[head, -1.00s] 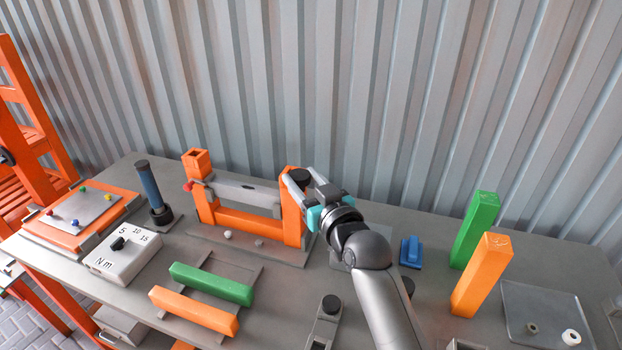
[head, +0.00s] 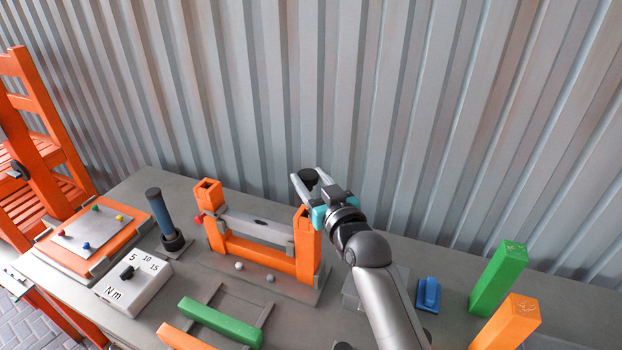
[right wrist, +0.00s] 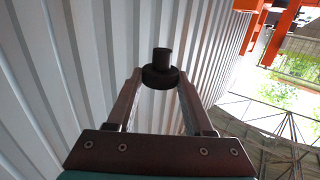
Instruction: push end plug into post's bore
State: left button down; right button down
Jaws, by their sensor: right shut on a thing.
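My right gripper (head: 308,177) is shut on a black end plug (head: 309,179) and holds it above the right orange post (head: 307,243) of the frame on the bench. The plug is apart from the post's top. In the right wrist view the plug (right wrist: 160,73) sits between the fingertips, a wide flange with a narrower stub. The left orange post (head: 212,212) has an open square bore at its top. The right post's bore is partly hidden by the gripper. My left gripper is not in view.
A grey bar (head: 258,226) and an orange rail (head: 257,252) join the posts. A blue-handled tool (head: 160,211) and a white torque box (head: 132,286) stand at left. Green (head: 498,278) and orange (head: 507,325) posts stand at right. The corrugated wall (head: 330,90) is close behind.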

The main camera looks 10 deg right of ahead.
notch_tip(320, 180, down, 2)
jog(key=shift+f+b, duration=0.15)
jog(key=shift+b, duration=0.65)
jog(key=shift+f+b, duration=1.2)
jog(key=shift+f, duration=0.6)
jog(key=shift+p, duration=0.75)
jog(key=shift+f+b, duration=0.85)
jog(key=shift+f, duration=0.3)
jog(key=shift+c, duration=1)
grip_release()
jog(key=f+v, duration=0.1)
jog(key=v, duration=1.4)
jog(key=shift+s+r, duration=0.15)
jog(key=shift+r, duration=0.35)
